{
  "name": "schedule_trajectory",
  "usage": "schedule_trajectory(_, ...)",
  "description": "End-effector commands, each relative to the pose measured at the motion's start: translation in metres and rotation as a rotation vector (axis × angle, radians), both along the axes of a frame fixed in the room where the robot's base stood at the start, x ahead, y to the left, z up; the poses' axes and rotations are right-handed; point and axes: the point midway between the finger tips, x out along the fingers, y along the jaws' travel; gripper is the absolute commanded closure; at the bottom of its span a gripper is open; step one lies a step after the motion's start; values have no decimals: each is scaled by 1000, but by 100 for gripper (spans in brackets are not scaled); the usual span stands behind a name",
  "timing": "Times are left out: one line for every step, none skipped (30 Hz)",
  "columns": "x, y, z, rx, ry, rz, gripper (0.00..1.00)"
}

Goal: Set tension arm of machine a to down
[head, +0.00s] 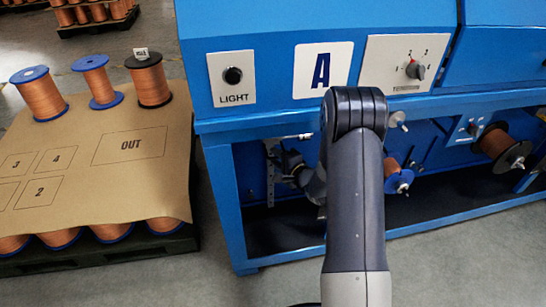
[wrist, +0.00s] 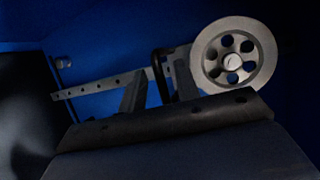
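Machine a (head: 322,116) is blue and carries a white plate with the letter A. In the wrist view its tension arm (wrist: 92,86) is a grey bar with holes, running from lower left up to a spoked grey pulley (wrist: 234,56) at the right. The bar slopes slightly. My gripper (wrist: 158,80) is at the bar, left of the pulley, with its two dark fingers apart. A black loop-like piece (wrist: 156,66) shows between the fingers; I cannot tell whether they touch it. In the head view my arm hides most of this area.
A light switch (head: 232,76) and a rotary knob (head: 415,70) sit on the machine's front. Copper spools (head: 397,178) are mounted in its lower bay. At left, a pallet with a cardboard sheet (head: 150,190) bears several copper spools. Grey floor lies between.

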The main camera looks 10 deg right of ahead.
Motion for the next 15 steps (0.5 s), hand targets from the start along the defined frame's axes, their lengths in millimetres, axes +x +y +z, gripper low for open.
schedule_trajectory(6,3,-2,-1,-1,0,69)
schedule_trajectory(9,3,-3,0,-1,0,69)
schedule_trajectory(12,5,-3,0,-1,-1,69)
schedule_trajectory(14,5,-4,1,-1,-1,69)
schedule_trajectory(15,6,-4,1,-1,-1,69)
schedule_trajectory(17,7,-4,1,-1,0,69)
schedule_trajectory(17,7,-4,1,-1,0,69)
schedule_trajectory(18,7,-4,1,-1,0,69)
schedule_trajectory(18,8,-4,1,-1,-1,69)
schedule_trajectory(18,8,-4,1,-1,-1,69)
schedule_trajectory(18,8,-4,1,-1,-1,69)
schedule_trajectory(18,7,-4,1,-1,-1,69)
schedule_trajectory(18,7,-4,1,-1,-1,69)
schedule_trajectory(18,7,-4,1,-1,-1,69)
schedule_trajectory(18,7,-4,1,-1,-1,70)
